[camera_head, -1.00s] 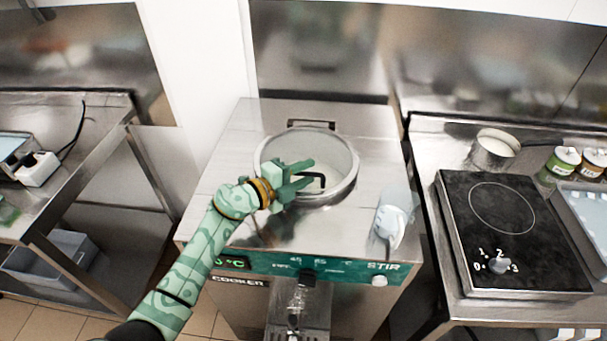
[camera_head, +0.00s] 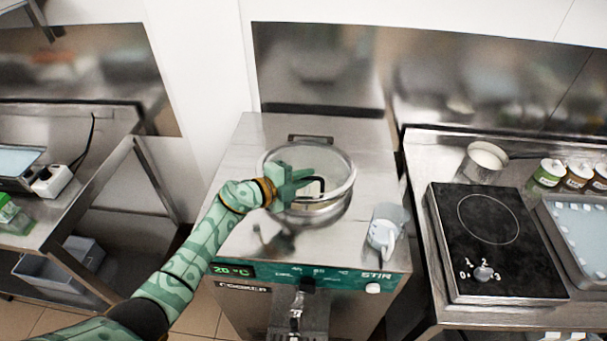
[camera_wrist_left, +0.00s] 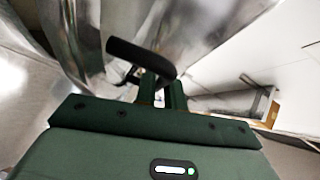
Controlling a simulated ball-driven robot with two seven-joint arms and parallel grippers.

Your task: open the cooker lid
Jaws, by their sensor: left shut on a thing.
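The cooker (camera_head: 235,165) stands in the middle of the head view, with a metal top and a green front panel. Its round clear lid (camera_head: 338,165) has a pale rim and a hinge bracket at the back. The lid's front edge looks slightly raised, with a shiny round metal part showing below it. My left gripper (camera_head: 297,186) is over the lid, shut on its black handle (camera_head: 322,184). In the left wrist view the black handle (camera_wrist_left: 140,55) crosses the tips of the left gripper (camera_wrist_left: 161,88). My right gripper is not in view.
A clear jug (camera_head: 383,232) stands on the cooker's right front corner. To the right are a black hob (camera_head: 500,255), a small pot (camera_head: 484,162), several jars (camera_head: 548,174) and a tray (camera_head: 580,235). A steel table (camera_head: 100,185) stands at the left.

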